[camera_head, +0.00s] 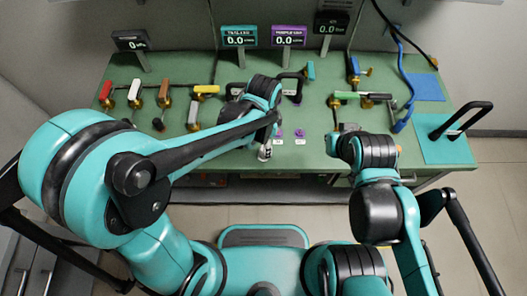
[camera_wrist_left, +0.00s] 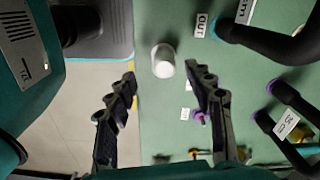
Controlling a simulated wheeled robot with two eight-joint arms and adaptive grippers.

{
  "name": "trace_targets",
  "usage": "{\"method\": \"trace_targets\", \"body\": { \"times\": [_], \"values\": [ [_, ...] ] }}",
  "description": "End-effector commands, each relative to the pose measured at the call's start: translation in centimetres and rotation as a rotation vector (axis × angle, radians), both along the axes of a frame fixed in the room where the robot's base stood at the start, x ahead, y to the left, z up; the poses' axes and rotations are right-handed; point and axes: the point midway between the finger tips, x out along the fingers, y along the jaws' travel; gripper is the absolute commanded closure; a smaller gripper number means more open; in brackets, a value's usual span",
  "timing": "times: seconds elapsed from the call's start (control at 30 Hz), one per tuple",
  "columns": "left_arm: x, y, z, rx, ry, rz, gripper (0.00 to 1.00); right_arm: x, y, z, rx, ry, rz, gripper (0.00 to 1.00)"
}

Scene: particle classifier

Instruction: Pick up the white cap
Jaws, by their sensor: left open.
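The white cap (camera_wrist_left: 163,61) is a small pale cylinder on the green bench top in the left wrist view, near the bench's front edge. My left gripper (camera_wrist_left: 161,68) is open, with one black finger on each side of the cap's place in the picture. I see no contact between fingers and cap. In the head view, my left arm reaches over the middle of the bench, and a small pale shape (camera_head: 265,153) shows at its end, too small to name surely. My right gripper (camera_head: 336,143) is near the bench's front right; its fingers are not clear.
The green bench (camera_head: 455,152) carries several brass valves with coloured handles and several digital displays, including a teal one (camera_head: 239,36) and a purple one (camera_head: 289,35). Black loop handles (camera_wrist_left: 290,135) stand to the right of the fingers. A blue hose (camera_head: 402,95) lies at right.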

Motion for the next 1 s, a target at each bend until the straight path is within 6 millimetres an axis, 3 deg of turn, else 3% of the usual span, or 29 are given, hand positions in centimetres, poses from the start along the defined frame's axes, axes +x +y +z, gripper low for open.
{"method": "trace_targets", "body": {
  "times": [0.37, 0.6, 0.63, 0.8, 1.0],
  "values": [
    [0.6, 0.1, -5.1, -0.001, -0.001, 0.003, 0.47, 0.0, 0.0, -3.0, 0.000, 0.000, 0.000, 1.00],
    [0.6, 0.1, -5.3, -0.001, -0.001, 0.004, 0.47, 0.0, 0.0, -2.9, 0.000, 0.000, 0.000, 1.00],
    [0.6, 0.1, -5.3, -0.001, -0.001, 0.004, 0.50, 0.0, 0.0, -2.9, 0.000, 0.000, 0.000, 1.00],
    [0.6, 0.1, -5.3, -0.001, -0.001, 0.004, 0.94, 0.0, 0.0, -2.9, 0.000, 0.000, 0.000, 1.00],
    [0.6, 0.1, -5.3, 0.000, -0.002, 0.004, 0.94, 0.0, 0.0, -2.9, 0.000, 0.000, 0.000, 1.00]
  ]
}}
